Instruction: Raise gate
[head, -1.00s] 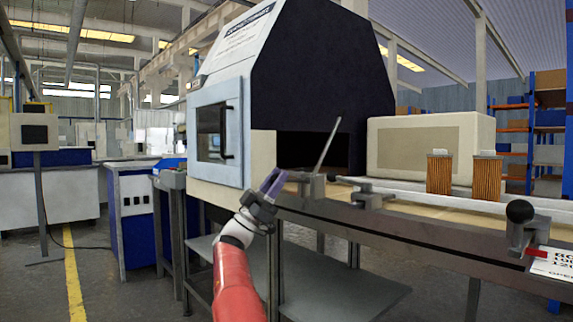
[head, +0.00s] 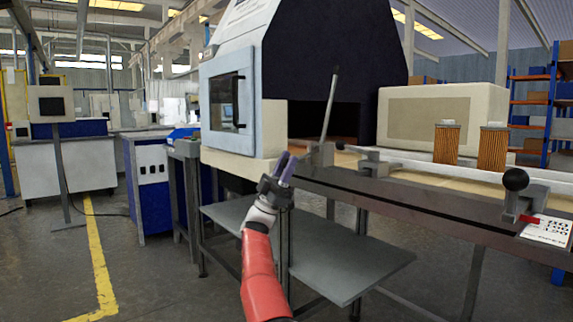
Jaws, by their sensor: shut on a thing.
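My gripper (head: 285,168), with purple fingers, is shut at the left end of the conveyor, below the machine's corner. What lies between its fingers is too small to make out. Just right of it, a grey metal bracket (head: 320,155) sits on the conveyor edge. A thin metal rod (head: 330,106) with a dark tip rises from there, leaning slightly right. I see no contact between the fingers and the rod. The machine's dark opening (head: 335,119) is behind the rod. I cannot pick out a gate panel for sure.
Two orange pleated filter cartridges (head: 446,145) (head: 493,149) stand on the conveyor. A grey shelf (head: 310,255) lies beneath.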

